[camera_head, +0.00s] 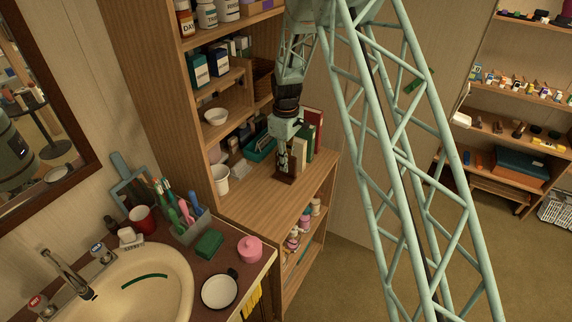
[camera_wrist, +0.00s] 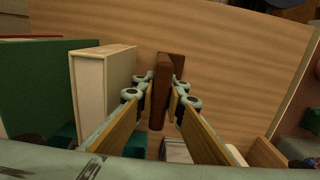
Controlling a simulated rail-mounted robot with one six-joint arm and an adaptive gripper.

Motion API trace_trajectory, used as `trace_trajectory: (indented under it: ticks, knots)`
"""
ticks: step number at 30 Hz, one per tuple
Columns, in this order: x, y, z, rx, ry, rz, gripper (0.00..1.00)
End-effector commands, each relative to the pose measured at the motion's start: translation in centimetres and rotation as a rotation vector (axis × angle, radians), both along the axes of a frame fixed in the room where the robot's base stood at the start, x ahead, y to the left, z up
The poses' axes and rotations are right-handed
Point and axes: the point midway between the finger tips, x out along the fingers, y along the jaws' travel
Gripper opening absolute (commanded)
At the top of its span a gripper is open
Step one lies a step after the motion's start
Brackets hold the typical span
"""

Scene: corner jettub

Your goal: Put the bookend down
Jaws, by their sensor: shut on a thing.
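The bookend (camera_wrist: 161,92) is a dark brown L-shaped piece. In the wrist view its upright plate stands between the two fingers of my gripper (camera_wrist: 159,98), which is shut on it. In the head view the bookend (camera_head: 287,168) is at the lower end of my gripper (camera_head: 286,150), over the wooden shelf top (camera_head: 255,203). Its foot appears at or very close to the shelf surface; I cannot tell if it touches. Books stand beside it, a cream-paged one (camera_wrist: 103,85) and a green one (camera_wrist: 40,88), with a small gap to the bookend.
A red book (camera_head: 313,122) stands behind my gripper. A teal tray (camera_head: 260,146) and a white cup (camera_head: 221,178) are to the left on the shelf. The shelf top in front is clear. A sink (camera_head: 140,290) and a pink jar (camera_head: 250,248) are nearer.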

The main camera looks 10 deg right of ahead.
Motion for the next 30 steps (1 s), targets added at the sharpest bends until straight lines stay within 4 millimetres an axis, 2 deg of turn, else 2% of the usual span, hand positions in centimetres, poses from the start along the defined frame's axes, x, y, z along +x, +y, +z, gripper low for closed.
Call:
trace_trajectory:
  ticks: [7,8,9,23,30]
  knots:
    - [0.0,0.0,-0.3,0.000,0.000,0.000,0.00]
    - [0.0,0.0,-0.3,0.000,0.000,0.000,0.14]
    - [0.0,0.0,-0.3,0.000,0.000,0.000,0.17]
    - [0.0,0.0,0.0,0.000,0.000,0.000,0.17]
    - [0.0,0.0,1.8,0.000,0.000,0.000,0.17]
